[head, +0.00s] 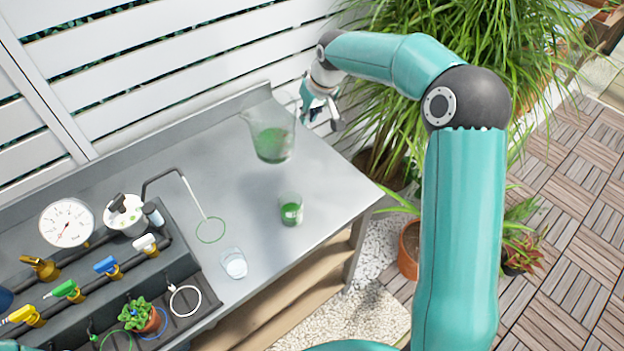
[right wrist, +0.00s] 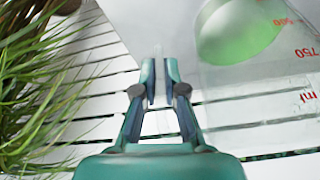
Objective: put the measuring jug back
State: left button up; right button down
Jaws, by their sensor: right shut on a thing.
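The measuring jug (head: 272,143) is clear, with green liquid in its lower part, above the back right of the grey bench; it looks raised and slightly tilted. In the right wrist view the jug (right wrist: 258,75) fills the right side, with red marks such as 750 ml. My right gripper (head: 321,112) is at the jug's right side, shut on its clear handle, which is hard to make out. The fingers (right wrist: 161,78) nearly meet in the right wrist view. A green ring (head: 211,230) is marked on the bench, with no vessel on it. My left gripper is not in view.
A small glass with green liquid (head: 290,210) stands on the bench below the jug. Another glass with white contents (head: 233,263) stands further left. A bent tube (head: 190,190) reaches over the green ring. A gauge (head: 67,222) and coloured valves stand left. A slatted fence (head: 170,65) runs behind.

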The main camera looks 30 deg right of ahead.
jog(key=s+d+r+n+b, duration=0.1)
jog(key=d+r+b, duration=0.2)
jog(key=d+r, duration=0.55)
jog(key=shift+y, duration=0.3)
jog(key=shift+s+d+f+b, duration=0.1)
jog(key=shift+d+f+b, duration=0.3)
jog(key=shift+f, duration=3.1)
jog(key=shift+s+d+f+b, duration=0.1)
jog(key=shift+d+f+b, duration=0.3)
jog(key=shift+f, duration=3.1)
jog(key=shift+s+d+f+b, duration=0.1)
jog(key=shift+d+f+b, duration=0.3)
jog(key=shift+f, duration=3.1)
jog(key=shift+a, duration=0.15)
jog(key=shift+f, duration=0.1)
jog(key=c, duration=1.2)
grip_release()
jog(key=shift+c, duration=0.2)
jog(key=b+v, duration=0.1)
jog(key=v, duration=1.1)
